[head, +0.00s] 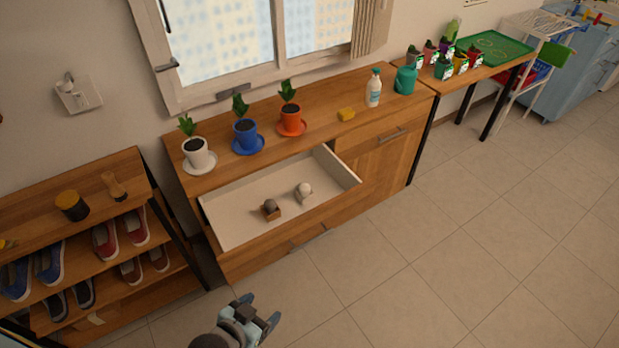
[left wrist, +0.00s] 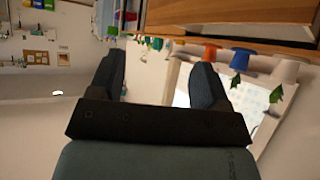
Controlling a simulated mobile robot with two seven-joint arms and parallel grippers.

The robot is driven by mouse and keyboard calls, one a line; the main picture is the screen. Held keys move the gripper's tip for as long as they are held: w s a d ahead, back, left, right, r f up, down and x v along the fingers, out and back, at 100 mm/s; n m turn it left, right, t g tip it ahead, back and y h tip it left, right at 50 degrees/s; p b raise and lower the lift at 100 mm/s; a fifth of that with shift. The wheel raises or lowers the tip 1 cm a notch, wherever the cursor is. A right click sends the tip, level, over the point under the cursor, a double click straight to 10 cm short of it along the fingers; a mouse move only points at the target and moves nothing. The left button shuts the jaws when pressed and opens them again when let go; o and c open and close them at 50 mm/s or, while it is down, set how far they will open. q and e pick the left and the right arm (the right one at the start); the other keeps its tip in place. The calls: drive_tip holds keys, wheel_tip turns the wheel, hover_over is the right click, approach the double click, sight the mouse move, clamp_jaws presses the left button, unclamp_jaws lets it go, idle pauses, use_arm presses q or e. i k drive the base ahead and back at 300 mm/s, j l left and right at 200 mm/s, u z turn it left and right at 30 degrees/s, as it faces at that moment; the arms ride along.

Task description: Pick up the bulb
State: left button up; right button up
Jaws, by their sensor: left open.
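A white, rounded object that looks like the bulb (head: 304,191) lies in the open drawer (head: 238,231) of the wooden cabinet. My left gripper (head: 260,311) is at the bottom of the head view, in front of the cabinet and apart from the drawer. Its fingers are spread and empty, also in the left wrist view (left wrist: 158,78), where the bulb does not show. My right gripper is in neither view.
Plants in a white pot (head: 196,155), a blue pot (head: 245,133) and an orange pot (head: 291,120) stand on the cabinet top behind the drawer. A shoe rack (head: 95,233) stands at the left. The tiled floor at the right is clear.

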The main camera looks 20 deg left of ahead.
sight(304, 188)
drive_tip(key=u, duration=1.85)
drive_tip(key=z, duration=1.3)
drive_tip(key=i+u, duration=0.35)
drive_tip(key=u, duration=0.15)
drive_tip(key=i+u, duration=0.45)
drive_tip(key=k, duration=0.1)
